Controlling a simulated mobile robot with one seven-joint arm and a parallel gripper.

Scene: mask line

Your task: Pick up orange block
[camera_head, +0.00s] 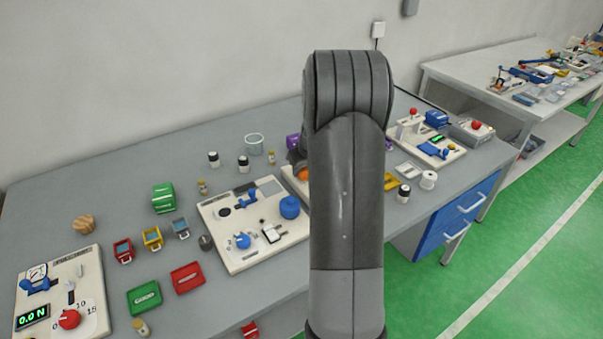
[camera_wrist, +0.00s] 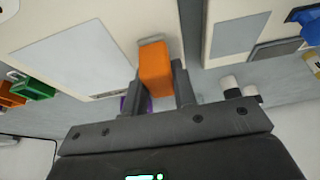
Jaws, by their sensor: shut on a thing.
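The orange block (camera_wrist: 155,66) is between the two fingers of my gripper (camera_wrist: 160,88) in the wrist view. The fingers are shut on its sides, and its outer end sticks out past the fingertips. In the head view, a small part of the orange block (camera_head: 303,175) shows just left of my arm. My arm hides most of my gripper there. I cannot tell whether the block touches the surface beneath it.
A white panel with blue parts (camera_head: 240,262) lies left of my arm on the grey table (camera_head: 110,190). Red trays (camera_head: 187,277), a green box (camera_head: 163,198) and small bottles stand around it. Another white panel (camera_head: 455,152) lies to the right. A purple item (camera_head: 292,141) is behind my gripper.

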